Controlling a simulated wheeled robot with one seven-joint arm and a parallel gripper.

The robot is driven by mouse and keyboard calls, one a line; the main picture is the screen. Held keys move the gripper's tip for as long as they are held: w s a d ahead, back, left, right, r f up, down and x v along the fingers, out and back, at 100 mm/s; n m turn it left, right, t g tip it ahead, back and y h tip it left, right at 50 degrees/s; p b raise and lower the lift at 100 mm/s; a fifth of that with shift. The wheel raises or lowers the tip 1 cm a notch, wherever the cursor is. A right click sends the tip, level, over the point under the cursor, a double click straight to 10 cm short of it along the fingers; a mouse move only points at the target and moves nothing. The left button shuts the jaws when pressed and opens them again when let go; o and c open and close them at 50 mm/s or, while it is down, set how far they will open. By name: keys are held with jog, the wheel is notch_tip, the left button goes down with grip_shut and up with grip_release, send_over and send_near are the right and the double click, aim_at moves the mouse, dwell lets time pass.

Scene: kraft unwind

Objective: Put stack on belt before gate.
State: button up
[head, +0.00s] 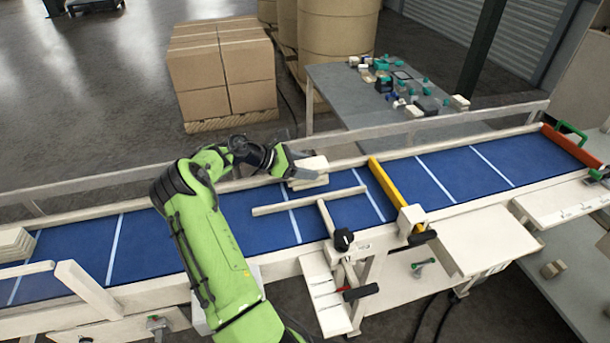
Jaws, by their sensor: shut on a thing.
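The stack (311,171) is a small pile of flat cream pieces at the far side of the blue belt (255,229). My gripper (296,166) reaches over the belt from the left and is shut on the stack. The stack is low, at or just above the belt; I cannot tell whether it touches. The gate (384,186), a yellow bar across the belt, stands to the right of the stack, with a stretch of belt between them. The gripper's fingers are partly hidden by its own body.
A cream guide rail (310,201) crosses the belt's middle, near side of the stack. Another cream stack (14,244) sits at the far left. An orange bar (571,146) closes the right end. Cartons (222,75) and a cluttered grey table (345,100) stand behind.

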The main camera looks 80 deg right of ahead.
notch_tip(320, 180, down, 3)
jog(key=shift+d+f, duration=0.1)
jog(key=o, duration=1.1)
jog(key=shift+o, duration=0.2)
jog(key=shift+w+a+r, duration=0.2)
jog(key=shift+r, duration=0.05)
jog(key=v, duration=1.1)
jog(key=shift+w, duration=0.2)
